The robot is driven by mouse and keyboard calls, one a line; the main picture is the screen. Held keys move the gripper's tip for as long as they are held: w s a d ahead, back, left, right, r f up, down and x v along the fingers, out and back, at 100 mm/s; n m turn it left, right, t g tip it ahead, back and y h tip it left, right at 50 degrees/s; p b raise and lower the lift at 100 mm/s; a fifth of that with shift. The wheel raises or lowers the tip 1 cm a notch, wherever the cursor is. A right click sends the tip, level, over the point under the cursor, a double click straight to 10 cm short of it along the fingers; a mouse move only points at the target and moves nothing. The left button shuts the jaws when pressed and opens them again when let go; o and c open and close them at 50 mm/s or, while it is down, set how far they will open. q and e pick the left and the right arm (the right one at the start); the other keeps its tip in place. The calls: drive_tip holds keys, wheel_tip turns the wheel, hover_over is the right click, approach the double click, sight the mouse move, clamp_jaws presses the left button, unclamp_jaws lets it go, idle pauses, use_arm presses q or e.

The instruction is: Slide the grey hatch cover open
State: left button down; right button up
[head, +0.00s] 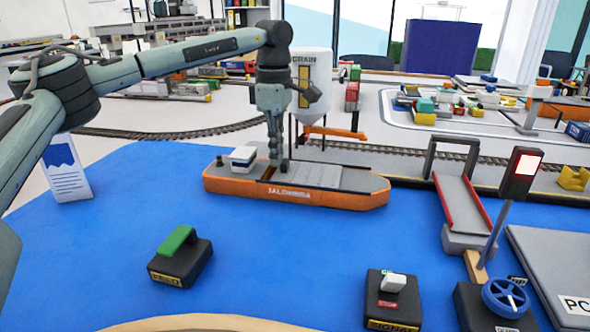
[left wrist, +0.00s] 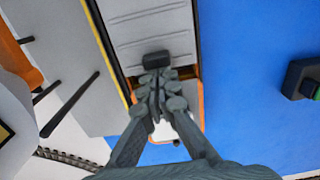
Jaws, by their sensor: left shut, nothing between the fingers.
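The grey hatch cover (head: 318,175) lies on the deck of an orange ship (head: 290,193) at the middle of the blue surface. It is a pale ribbed plate in the left wrist view (left wrist: 150,25), with a dark block-like handle (left wrist: 156,60) at its near edge. My left gripper (head: 284,166) points down onto the ship, between the white cabin (head: 243,157) and the cover. Its fingers (left wrist: 155,82) are shut and empty, right by the handle; I cannot tell whether they touch it. They hide part of the deck beside the cover. My right gripper is not in view.
A grain silo (head: 311,85) with an orange chute (head: 332,132) stands behind the ship. A red-railed ramp (head: 463,205) and a lit red signal (head: 522,172) are to the right. A green-handled box (head: 180,258) and a signal switch (head: 392,297) stand in front. The blue surface between is clear.

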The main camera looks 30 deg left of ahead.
use_arm(q)
drive_tip(key=shift+w+d+p, duration=0.35)
drive_tip(key=shift+d, duration=1)
drive_tip(key=shift+w+d+p, duration=0.35)
drive_tip(key=shift+d, duration=1.05)
drive_tip(key=shift+w+d+p, duration=0.35)
drive_tip(key=shift+d, duration=1)
drive_tip(key=shift+a, duration=0.15)
drive_tip(key=shift+s+a+r+p, duration=0.15)
drive_tip(key=shift+a+r+p, duration=0.1)
drive_tip(key=shift+a+p, duration=0.15)
wheel_tip(320, 180, up, 6)
drive_tip(key=p, duration=0.4)
drive_tip(key=shift+f, duration=0.2)
wheel_tip(320, 180, up, 4)
hover_over(310, 173)
drive_tip(key=shift+r, duration=0.2)
